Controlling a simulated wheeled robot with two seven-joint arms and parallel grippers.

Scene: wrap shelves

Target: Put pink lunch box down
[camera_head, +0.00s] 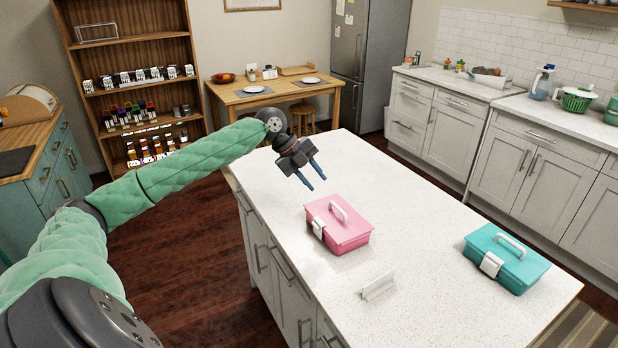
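The pink lunch box (340,226) rests on the white speckled top of the kitchen island (430,226). Its white handle stands up on the lid and its white latch faces the left. My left gripper (316,180) is above and behind the box, with its two blue fingers apart and nothing between them. It does not touch the box. My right gripper does not show.
A teal lunch box (515,262) stands on the island at the right. A small white holder (378,286) stands near the front. The island top between them is clear. A wooden table (275,93) and shelf (134,80) are behind.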

